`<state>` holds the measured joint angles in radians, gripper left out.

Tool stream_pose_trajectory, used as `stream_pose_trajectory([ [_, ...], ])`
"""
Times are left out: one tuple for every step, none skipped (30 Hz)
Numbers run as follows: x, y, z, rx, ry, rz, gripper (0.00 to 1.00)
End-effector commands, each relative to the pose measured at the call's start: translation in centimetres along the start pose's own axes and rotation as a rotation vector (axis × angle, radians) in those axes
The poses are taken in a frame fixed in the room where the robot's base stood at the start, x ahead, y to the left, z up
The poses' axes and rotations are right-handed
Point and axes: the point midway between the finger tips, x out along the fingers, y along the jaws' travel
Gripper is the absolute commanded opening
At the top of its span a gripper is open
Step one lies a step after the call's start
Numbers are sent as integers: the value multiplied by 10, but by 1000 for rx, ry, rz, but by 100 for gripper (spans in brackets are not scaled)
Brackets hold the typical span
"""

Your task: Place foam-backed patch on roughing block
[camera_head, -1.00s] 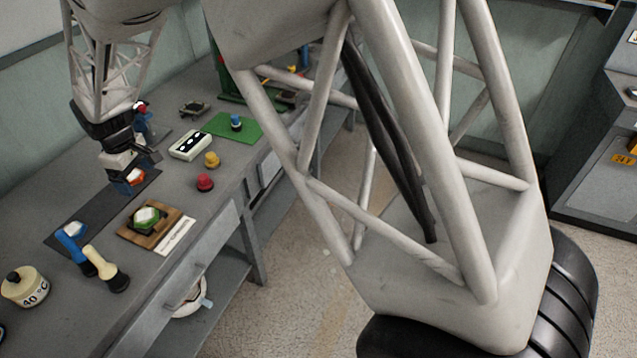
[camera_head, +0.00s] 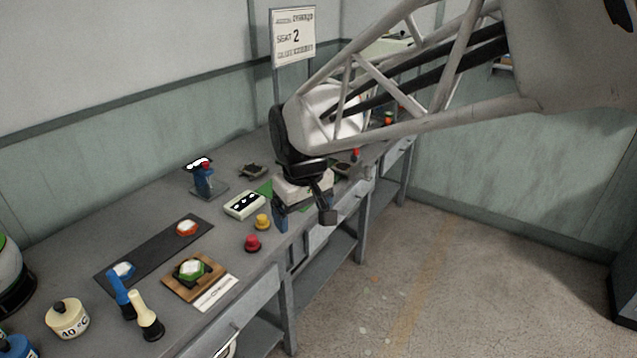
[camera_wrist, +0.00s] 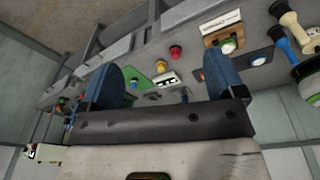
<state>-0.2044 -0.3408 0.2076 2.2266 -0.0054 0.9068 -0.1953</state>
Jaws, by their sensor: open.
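Three six-sided patches with white tops show in the head view. The green-edged patch (camera_head: 190,268) lies on the brown wooden block (camera_head: 207,285), within a darker surround. The orange-edged patch (camera_head: 187,228) and the blue-edged patch (camera_head: 122,270) lie at the two ends of a dark mat (camera_head: 150,252). I cannot tell which has foam backing. My gripper (camera_head: 304,212) is open, over the bench front to the right of the block and apart from all patches. In the wrist view the fingers (camera_wrist: 165,82) stand wide with nothing gripped; the wooden block (camera_wrist: 215,22) shows beyond.
A red knob (camera_head: 253,243), a yellow knob (camera_head: 263,222) and a white box (camera_head: 244,205) stand between block and gripper. Blue and cream handled tools (camera_head: 148,318) and a cream pot (camera_head: 67,318) stand left. A blue stand (camera_head: 204,180) is behind.

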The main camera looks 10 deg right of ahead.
Motion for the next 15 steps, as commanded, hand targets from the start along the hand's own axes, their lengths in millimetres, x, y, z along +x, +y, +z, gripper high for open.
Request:
stream_pose_trajectory([
  [-6,6,16,33,9,5,88],
  [-9,8,26,52,13,7,88],
  [-12,11,38,76,17,10,88],
  [-14,13,47,96,20,12,88],
  [-16,15,56,114,24,15,88],
  [-19,17,68,138,29,18,88],
  [-21,19,77,158,33,20,88],
  [-22,20,86,177,36,22,88],
  [-24,22,98,201,41,25,88],
  [-25,23,107,220,46,28,88],
  [-27,24,116,239,50,30,88],
  [-27,24,127,262,54,33,88],
  [-28,25,136,281,58,35,88],
  [-28,26,144,298,61,37,88],
  [-29,26,153,318,67,40,88],
])
